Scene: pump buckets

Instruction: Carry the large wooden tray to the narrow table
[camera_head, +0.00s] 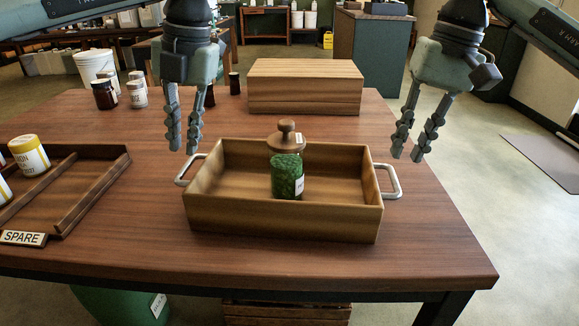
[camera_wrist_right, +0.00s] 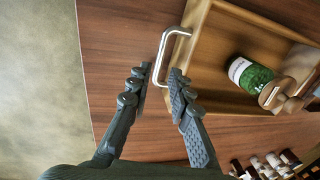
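The large wooden tray (camera_head: 280,221) sits on the brown table, with a light metal handle at each end. A jar of green contents with a wooden lid (camera_head: 286,177) stands inside it. My left gripper (camera_head: 183,150) is open and empty above the left handle (camera_head: 181,172). My right gripper (camera_head: 408,157) is open and empty above the right handle (camera_head: 396,184). In the right wrist view, the right handle (camera_wrist_right: 167,50) appears between the fingertips of my right gripper (camera_wrist_right: 160,73), not gripped. I cannot tell which table in view is the narrow one.
A closed wooden box (camera_head: 305,92) stands behind the tray. A compartmented tray labelled SPARE (camera_head: 88,200) is at left. Dark and white jars and a white bucket (camera_head: 96,66) stand at back left. The floor right of the table is open, with a grey mat (camera_head: 545,160).

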